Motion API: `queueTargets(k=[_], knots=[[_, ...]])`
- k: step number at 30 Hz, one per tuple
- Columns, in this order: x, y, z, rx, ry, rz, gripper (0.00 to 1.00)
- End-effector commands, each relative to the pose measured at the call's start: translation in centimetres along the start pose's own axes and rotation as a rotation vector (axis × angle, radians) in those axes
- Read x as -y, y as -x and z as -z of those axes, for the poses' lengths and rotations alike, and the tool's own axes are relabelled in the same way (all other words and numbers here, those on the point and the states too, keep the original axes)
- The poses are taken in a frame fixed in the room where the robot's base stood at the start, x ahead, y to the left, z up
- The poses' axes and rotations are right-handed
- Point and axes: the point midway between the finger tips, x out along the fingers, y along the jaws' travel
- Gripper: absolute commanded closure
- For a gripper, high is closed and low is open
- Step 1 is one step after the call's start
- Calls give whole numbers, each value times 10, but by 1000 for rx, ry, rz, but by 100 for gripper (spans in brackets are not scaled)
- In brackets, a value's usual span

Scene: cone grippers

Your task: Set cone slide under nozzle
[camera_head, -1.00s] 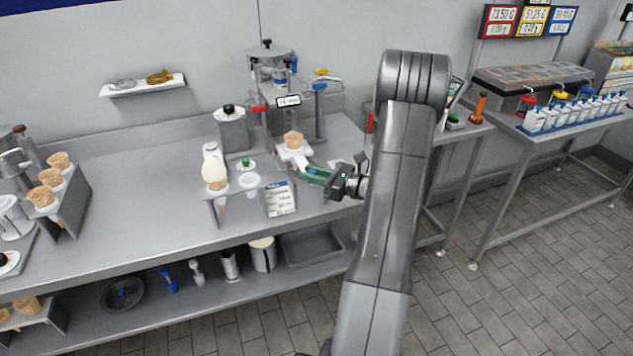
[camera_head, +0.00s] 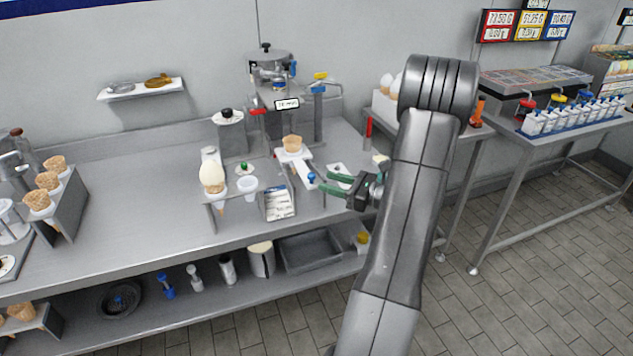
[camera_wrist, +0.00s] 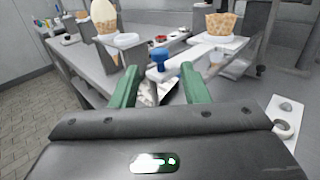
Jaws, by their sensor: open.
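The cone slide (camera_head: 303,168) is a white slide on the steel counter, with a blue knob (camera_head: 312,178) at its near end. A tan wafer cone (camera_head: 292,143) sits on its far end, below the dispensing machine (camera_head: 287,88); the nozzle itself is too small to make out. In the wrist view the slide (camera_wrist: 184,60), its blue knob (camera_wrist: 158,56) and the cone (camera_wrist: 220,25) show ahead of the fingers. My gripper (camera_head: 332,183) has green fingers, open and empty, just right of the knob and apart from it. The knob appears between and beyond the fingertips (camera_wrist: 158,76).
A holder (camera_head: 230,198) left of the slide carries a filled cone (camera_head: 212,177) and a white cup (camera_head: 247,184). A printed card (camera_head: 280,203) leans in front. A red-handled tool (camera_head: 368,128) stands at the right. The counter's left middle is clear.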

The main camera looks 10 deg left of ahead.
Motion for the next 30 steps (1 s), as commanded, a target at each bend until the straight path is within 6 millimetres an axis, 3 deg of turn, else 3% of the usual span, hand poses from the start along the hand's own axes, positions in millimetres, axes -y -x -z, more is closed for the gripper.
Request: queueTargets(k=[6, 12, 26, 30], knots=[[1, 48, 2, 0, 0, 4, 59], [0, 71, 1, 1, 0, 2, 59], [0, 76, 0, 0, 11, 0, 59], [0, 76, 1, 0, 128, 0, 59]])
